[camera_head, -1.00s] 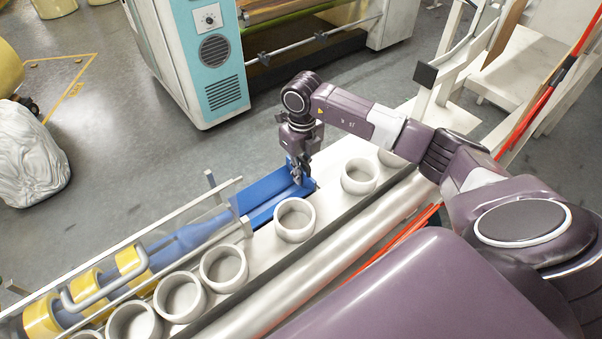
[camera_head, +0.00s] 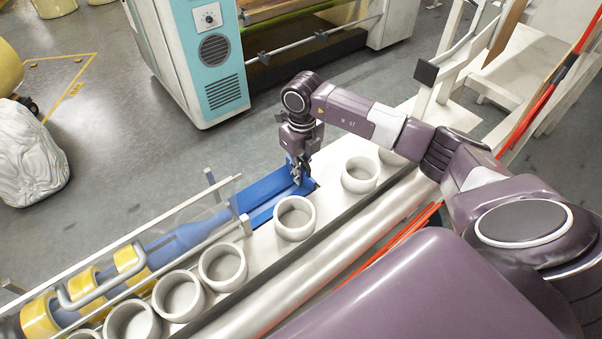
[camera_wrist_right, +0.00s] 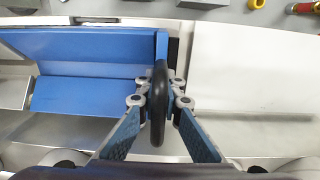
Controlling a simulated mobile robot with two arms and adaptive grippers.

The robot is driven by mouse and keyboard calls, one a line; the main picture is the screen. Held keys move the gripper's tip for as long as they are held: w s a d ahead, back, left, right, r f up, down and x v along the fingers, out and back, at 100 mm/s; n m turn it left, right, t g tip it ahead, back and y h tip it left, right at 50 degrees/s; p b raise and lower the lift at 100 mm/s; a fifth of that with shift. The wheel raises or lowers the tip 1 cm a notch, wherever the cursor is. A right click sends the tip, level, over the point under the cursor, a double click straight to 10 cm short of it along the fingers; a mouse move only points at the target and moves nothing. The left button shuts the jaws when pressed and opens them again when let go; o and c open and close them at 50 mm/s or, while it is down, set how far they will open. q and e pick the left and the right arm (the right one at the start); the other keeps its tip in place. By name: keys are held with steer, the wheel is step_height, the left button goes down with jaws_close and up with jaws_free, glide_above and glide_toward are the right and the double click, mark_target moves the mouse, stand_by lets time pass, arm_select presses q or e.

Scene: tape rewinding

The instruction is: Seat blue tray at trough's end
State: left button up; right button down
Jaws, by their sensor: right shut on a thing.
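The blue tray (camera_head: 270,194) lies at the right-hand end of the long trough (camera_head: 165,250), in line with it. The tray also fills the upper left of the right wrist view (camera_wrist_right: 95,60), with its end wall upright beside a dark slot. My right gripper (camera_head: 299,177) is at the tray's far end. In the right wrist view my right gripper (camera_wrist_right: 158,100) is shut on a black upright handle at the tray's end wall. Whether the tray is fully down cannot be told. My left gripper is not in view.
Several white rings (camera_head: 295,218) stand on the pale bench beside the trough. Yellow tape rolls (camera_head: 85,290) sit in the trough's lower left, under a grey bar handle. A metal roller (camera_head: 330,245) runs along the bench's near side. A teal machine (camera_head: 205,60) stands behind.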

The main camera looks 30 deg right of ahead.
steer(key=shift+f, duration=0.15)
stand_by(0.5)
steer(key=c, duration=2)
jaws_free()
step_height(320, 180, up, 12)
steer(key=shift+d+r, duration=0.1)
